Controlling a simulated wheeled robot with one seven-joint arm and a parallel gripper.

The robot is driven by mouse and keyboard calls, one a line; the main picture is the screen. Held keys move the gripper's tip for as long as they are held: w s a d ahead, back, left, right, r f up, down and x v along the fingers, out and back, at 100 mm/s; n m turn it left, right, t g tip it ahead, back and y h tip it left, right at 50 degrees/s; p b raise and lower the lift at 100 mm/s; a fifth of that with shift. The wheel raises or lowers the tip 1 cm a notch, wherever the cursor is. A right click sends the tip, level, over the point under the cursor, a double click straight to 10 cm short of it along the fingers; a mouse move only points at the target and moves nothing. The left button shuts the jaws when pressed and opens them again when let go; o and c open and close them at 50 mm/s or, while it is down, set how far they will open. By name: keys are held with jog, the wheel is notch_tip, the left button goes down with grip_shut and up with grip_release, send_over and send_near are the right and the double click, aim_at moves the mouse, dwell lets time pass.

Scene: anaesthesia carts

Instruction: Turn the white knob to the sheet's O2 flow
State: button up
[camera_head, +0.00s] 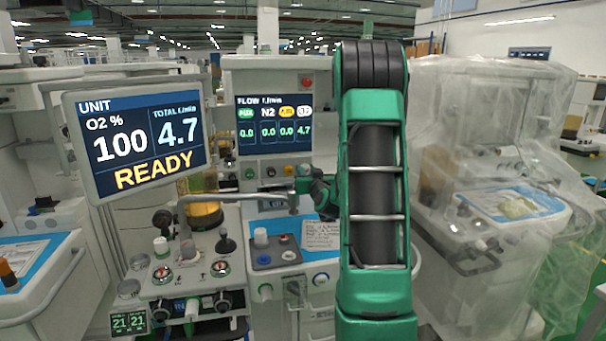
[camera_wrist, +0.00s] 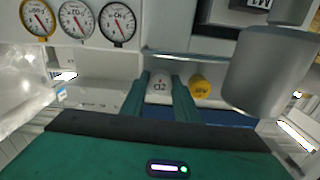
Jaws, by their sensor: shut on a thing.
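The white knob (camera_wrist: 160,84), marked O2, sits between the two green fingers of my gripper (camera_wrist: 159,92) in the wrist view. My gripper is shut on the knob. In the head view my arm and gripper hide the white knob. The flow screen (camera_head: 274,125) reads 0.0, 0.0, 0.0 and, in the white O2 column, 4.7. The large monitor (camera_head: 142,140) shows O2 100 percent, total 4.7 and READY. A printed sheet (camera_head: 321,236) lies on the worktop, partly hidden by my arm; its text is too small to read.
A yellow knob (camera_wrist: 199,86) is close beside the white one. A grey cylinder (camera_wrist: 268,72) is near my gripper in the wrist view. A plastic-draped cart (camera_head: 490,170) stands at the right.

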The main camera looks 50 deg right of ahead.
jog(key=shift+w+a+m, duration=0.1)
jog(key=shift+a+m, duration=0.1)
jog(key=shift+m, duration=0.4)
jog(key=o, duration=1.1)
jog(key=shift+v, duration=5.25)
